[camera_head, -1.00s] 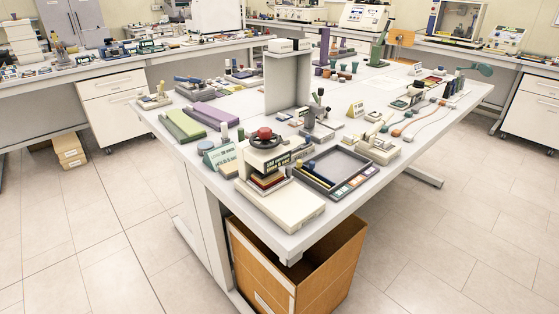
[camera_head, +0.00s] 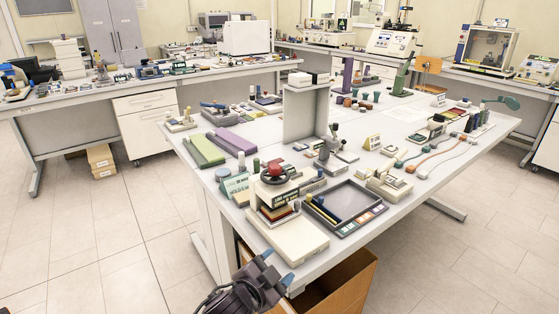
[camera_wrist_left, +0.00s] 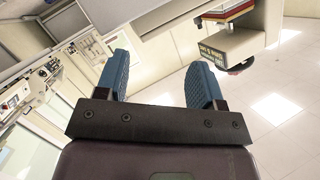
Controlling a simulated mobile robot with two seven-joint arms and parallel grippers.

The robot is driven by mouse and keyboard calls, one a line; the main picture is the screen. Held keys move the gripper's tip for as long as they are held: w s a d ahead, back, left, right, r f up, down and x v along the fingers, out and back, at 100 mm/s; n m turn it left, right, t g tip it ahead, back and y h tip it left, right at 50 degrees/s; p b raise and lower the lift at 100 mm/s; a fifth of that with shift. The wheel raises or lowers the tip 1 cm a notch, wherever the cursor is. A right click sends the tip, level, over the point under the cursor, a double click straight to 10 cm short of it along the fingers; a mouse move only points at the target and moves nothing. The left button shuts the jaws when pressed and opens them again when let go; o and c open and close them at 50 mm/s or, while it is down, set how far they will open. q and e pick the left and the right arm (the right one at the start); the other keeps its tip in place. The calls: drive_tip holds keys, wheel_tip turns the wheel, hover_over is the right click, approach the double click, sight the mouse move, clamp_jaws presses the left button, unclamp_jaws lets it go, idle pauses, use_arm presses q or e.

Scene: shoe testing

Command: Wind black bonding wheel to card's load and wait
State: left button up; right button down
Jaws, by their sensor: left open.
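The black bonding wheel (camera_head: 273,179) with a red centre sits on top of a small cream press (camera_head: 290,238) at the table's near corner. A dark label with light lettering (camera_head: 284,197) is on the press below it. A teal card with small, unreadable print (camera_head: 237,187) stands just left of the press. My left gripper (camera_head: 277,266) is open and empty, below and in front of the press, apart from it. In the left wrist view, its two blue fingers (camera_wrist_left: 158,78) are spread, and part of the wheel (camera_wrist_left: 241,67) shows upside down at the upper right.
A grey tray (camera_head: 374,203) lies right of the press. Green (camera_head: 202,151) and purple (camera_head: 231,141) blocks lie behind it to the left. A grey upright panel (camera_head: 300,116) stands mid-table. An open brown box (camera_head: 357,283) is under the near edge.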

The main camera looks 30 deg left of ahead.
use_arm(q)
drive_tip(key=w+d+r+m+g+h, duration=0.3)
drive_tip(key=w+d+r+m+h, duration=0.2)
drive_tip(key=d+r+m+h, duration=0.5)
drive_tip(key=w+d+r+m+g+h, duration=0.25)
drive_tip(key=w+r+m+h, duration=0.4)
drive_tip(key=m, duration=0.85)
drive_tip(key=m+g+y+p, duration=0.2)
drive_tip(key=m+g+y, duration=0.8)
drive_tip(key=y, duration=0.6)
approach(275, 166)
wheel_tip(275, 166, down, 9)
drive_tip(key=shift+s+d+f, duration=0.2)
use_arm(e)
drive_tip(key=shift+w+d+r, duration=0.3)
drive_tip(key=shift+w+r, duration=0.1)
drive_tip(key=shift+r, duration=0.25)
drive_tip(key=shift+w+d+r, duration=0.25)
drive_tip(key=shift+w+r, duration=0.1)
drive_tip(key=shift+r, duration=0.25)
drive_tip(key=shift+s, duration=0.1)
